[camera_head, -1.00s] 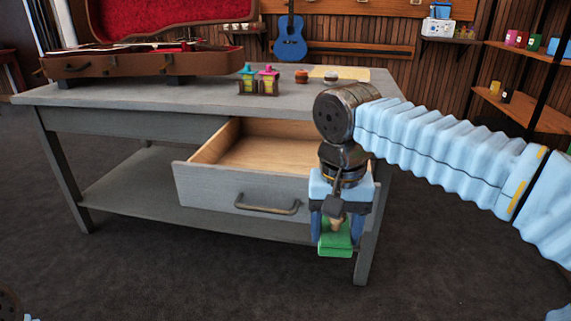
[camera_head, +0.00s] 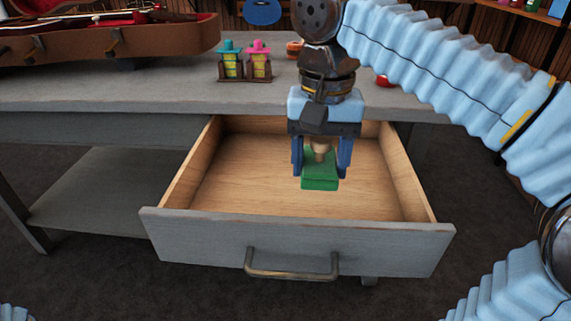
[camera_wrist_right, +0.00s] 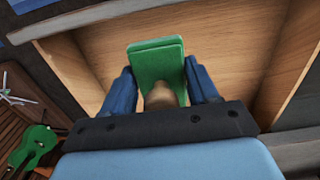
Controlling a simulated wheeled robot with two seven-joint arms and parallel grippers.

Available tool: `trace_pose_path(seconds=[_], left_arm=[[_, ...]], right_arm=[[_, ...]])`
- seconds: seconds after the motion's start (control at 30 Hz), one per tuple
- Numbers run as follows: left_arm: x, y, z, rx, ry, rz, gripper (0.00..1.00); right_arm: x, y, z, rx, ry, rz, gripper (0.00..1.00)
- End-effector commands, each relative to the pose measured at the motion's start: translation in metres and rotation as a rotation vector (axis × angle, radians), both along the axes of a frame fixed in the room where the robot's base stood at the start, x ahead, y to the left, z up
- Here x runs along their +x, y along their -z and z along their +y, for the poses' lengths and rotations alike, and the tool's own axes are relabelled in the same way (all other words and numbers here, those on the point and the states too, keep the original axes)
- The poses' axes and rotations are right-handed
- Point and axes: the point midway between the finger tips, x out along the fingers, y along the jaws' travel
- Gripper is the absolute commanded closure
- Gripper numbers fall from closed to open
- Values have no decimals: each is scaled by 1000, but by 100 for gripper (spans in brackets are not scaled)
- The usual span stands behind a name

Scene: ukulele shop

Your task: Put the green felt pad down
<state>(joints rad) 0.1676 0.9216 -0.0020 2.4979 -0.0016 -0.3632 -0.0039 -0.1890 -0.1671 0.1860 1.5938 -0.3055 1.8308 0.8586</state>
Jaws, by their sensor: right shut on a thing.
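My right gripper (camera_head: 322,170) points down over the open drawer (camera_head: 296,243) of the grey workbench. It is shut on the green felt pad (camera_head: 320,184), a green block with a tan knob between the blue fingers. The pad also shows in the right wrist view (camera_wrist_right: 157,62), in front of the drawer's wooden floor. It appears held above the drawer floor; the exact gap is hard to tell. The drawer is empty where I can see it. My left gripper is not in view; only a bit of pale blue arm shows at the lower left.
The workbench top (camera_head: 150,95) carries an open brown instrument case (camera_head: 160,38) at the left. A small rack with teal-topped and pink-topped bottles (camera_head: 259,62) stands near the middle. A red item (camera_head: 383,81) lies right of my gripper. A blue ukulele (camera_head: 262,12) hangs behind.

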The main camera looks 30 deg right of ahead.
Motion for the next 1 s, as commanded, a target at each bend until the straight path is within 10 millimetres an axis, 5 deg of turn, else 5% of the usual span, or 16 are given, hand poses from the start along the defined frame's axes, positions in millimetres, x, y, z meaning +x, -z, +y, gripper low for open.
trace_pose_path(seconds=[0.37, 0.5, 0.83, 1.0], left_arm=[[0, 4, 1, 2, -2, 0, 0], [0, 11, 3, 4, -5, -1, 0], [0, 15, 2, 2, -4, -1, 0], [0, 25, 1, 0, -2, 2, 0]], right_arm=[[88, 43, -27, -1, 2, 4, 78], [109, 73, -34, -1, 1, 4, 78], [130, 99, -40, 0, 0, 2, 78], [131, 128, -41, 0, 0, 2, 78]])
